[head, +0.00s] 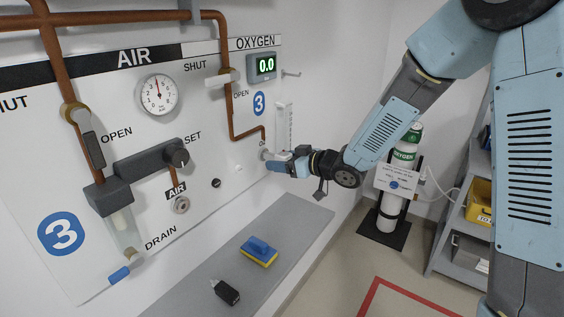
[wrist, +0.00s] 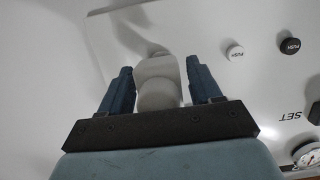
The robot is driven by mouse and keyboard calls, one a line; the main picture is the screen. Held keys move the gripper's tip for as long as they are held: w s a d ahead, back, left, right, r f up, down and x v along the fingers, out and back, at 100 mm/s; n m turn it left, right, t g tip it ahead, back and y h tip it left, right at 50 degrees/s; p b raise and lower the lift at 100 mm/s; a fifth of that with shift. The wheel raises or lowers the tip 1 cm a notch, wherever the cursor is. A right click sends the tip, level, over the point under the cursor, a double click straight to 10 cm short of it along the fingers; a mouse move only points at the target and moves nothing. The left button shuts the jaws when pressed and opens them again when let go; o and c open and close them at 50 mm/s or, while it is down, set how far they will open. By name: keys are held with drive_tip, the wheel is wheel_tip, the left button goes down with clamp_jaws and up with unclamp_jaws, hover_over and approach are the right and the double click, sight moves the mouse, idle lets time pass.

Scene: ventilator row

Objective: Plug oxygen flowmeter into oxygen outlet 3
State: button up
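The oxygen flowmeter (head: 284,122), a clear upright tube on a pale body, stands close to the wall panel under the oxygen pipe. My gripper (head: 276,160) is at its lower body, in front of the panel. In the wrist view the flowmeter's pale body and round knob (wrist: 158,90) sit between the two blue fingers of my gripper (wrist: 159,70).
The panel carries an air gauge (head: 158,95), copper pipes, a green digital display (head: 264,66) and an air outlet (head: 181,205). A grey shelf (head: 300,219) below holds a blue-yellow block (head: 259,252) and a black item (head: 226,292). An oxygen cylinder (head: 398,180) stands right.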

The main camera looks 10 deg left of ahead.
drive_tip(key=shift+o, duration=0.8)
